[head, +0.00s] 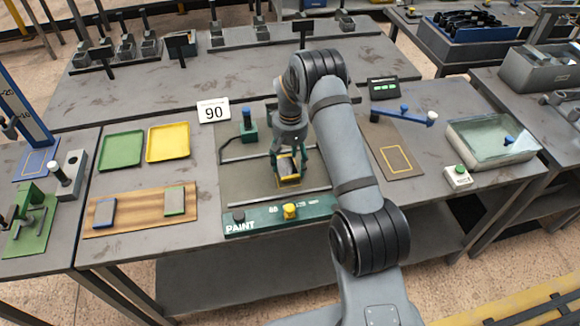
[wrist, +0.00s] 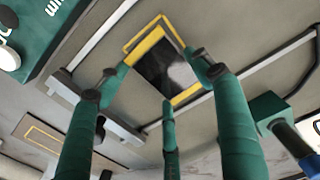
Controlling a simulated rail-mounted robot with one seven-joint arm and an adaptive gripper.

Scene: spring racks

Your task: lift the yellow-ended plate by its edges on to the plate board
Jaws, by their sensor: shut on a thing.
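The yellow-ended plate (head: 290,181), dark with yellow end strips, is at the paint station; it also shows in the wrist view (wrist: 166,68). My gripper (head: 287,168) points down over it with its green fingers (wrist: 160,75) shut on the plate's edges. A yellow outline (wrist: 150,32) on the mat shows partly beyond the plate, which sits slightly offset from it. I cannot tell how far the plate is above the mat. The wooden plate board (head: 138,209) lies to the left, with a blue-ended plate (head: 104,212) and a green-ended plate (head: 174,201) on it.
A green tray (head: 122,150) and a yellow tray (head: 168,142) lie behind the board. The board's middle is bare.

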